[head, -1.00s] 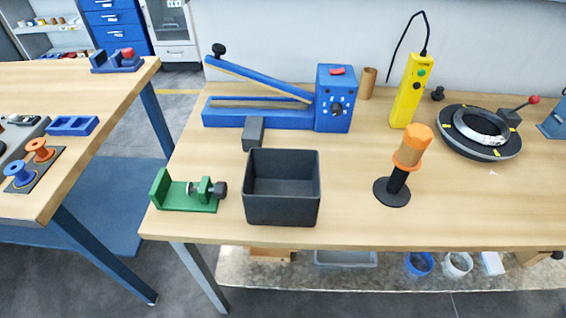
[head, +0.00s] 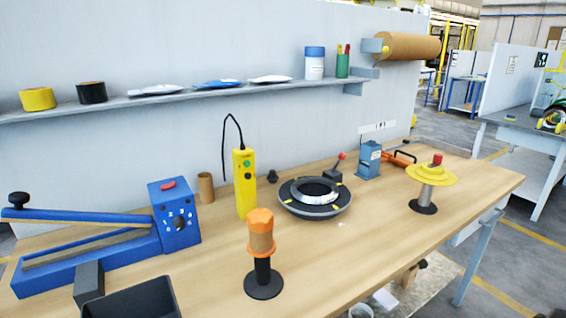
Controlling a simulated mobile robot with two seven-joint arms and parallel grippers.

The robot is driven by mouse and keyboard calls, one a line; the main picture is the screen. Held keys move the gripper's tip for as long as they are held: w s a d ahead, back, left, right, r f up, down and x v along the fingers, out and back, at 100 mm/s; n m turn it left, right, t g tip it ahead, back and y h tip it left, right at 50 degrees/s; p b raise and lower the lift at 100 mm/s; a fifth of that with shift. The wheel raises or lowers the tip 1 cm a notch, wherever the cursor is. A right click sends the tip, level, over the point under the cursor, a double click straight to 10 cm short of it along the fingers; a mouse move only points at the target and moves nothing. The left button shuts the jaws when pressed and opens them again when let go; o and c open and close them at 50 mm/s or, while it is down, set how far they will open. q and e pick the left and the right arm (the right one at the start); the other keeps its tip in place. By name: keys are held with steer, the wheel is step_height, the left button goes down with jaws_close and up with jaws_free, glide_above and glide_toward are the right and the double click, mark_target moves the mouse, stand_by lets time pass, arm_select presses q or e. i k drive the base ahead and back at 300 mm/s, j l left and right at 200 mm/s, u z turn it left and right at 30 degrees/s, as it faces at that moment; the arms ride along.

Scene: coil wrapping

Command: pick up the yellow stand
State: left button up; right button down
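The yellow stand (head: 431,175) stands upright near the right end of the workbench in the head view. It has a wide yellow disc, a red knob on top, a grey post and a round black base. An orange-topped stand (head: 261,240) with a black post and base stands upright nearer the front edge, left of it. Neither of my grippers is in the view.
A black ring turntable (head: 315,198) with a metal ring on it, a yellow control box (head: 244,185) and a small blue device (head: 369,160) stand along the back. A blue lever machine (head: 175,215) and dark bin (head: 135,300) are left. Bare tabletop lies between the stands.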

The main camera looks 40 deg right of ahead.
mark_target(439, 176)
steer(key=j+z, duration=0.15)
steer(key=z, duration=2)
steer(key=l+u, duration=0.1)
steer(key=u, duration=0.3)
steer(key=i+l+u, duration=0.3)
steer(key=u, duration=0.15)
steer(key=i+l+u, duration=0.2)
steer(key=l+u, duration=0.25)
steer(key=i+l+u, duration=0.2)
steer(key=l+u, duration=0.25)
